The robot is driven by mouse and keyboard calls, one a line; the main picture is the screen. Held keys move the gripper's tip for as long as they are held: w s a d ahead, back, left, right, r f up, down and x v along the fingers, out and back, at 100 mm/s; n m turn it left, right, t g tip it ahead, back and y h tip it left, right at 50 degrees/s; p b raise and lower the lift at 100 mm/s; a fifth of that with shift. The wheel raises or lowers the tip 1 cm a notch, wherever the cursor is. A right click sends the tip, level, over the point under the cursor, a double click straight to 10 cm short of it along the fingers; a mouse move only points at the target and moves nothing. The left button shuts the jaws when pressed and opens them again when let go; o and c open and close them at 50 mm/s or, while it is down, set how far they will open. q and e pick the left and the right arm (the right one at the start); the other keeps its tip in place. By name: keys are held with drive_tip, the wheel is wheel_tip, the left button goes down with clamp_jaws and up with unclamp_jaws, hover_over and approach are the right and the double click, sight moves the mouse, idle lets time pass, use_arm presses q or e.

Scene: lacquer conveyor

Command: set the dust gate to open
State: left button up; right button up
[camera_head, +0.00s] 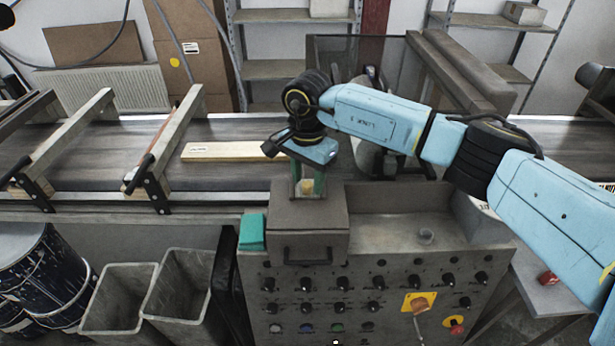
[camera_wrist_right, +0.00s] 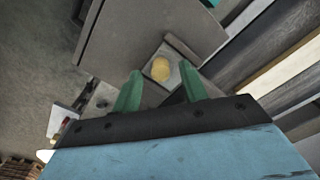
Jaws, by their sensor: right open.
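My right gripper (camera_head: 308,188) points down over the grey box (camera_head: 290,222) at the back of the control console. It is open, with its two green fingers apart. A round yellowish knob (camera_head: 307,186) shows between the fingers in the head view. In the right wrist view the knob (camera_wrist_right: 160,68) sits on a small grey plate beside the larger box face, just beyond the open fingertips (camera_wrist_right: 161,74). I cannot see contact between the fingers and the knob. No label marks the dust gate; the knob may be its handle, but I cannot tell its setting. My left gripper is not in view.
The console front (camera_head: 375,290) carries several black knobs and a yellow plate with a switch (camera_head: 418,302). A teal block (camera_head: 251,231) is left of the box. A pale plank (camera_head: 225,152) lies on the conveyor (camera_head: 95,168) behind. Bins (camera_head: 115,296) stand at lower left.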

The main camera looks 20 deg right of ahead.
drive_tip(key=shift+f, duration=0.5)
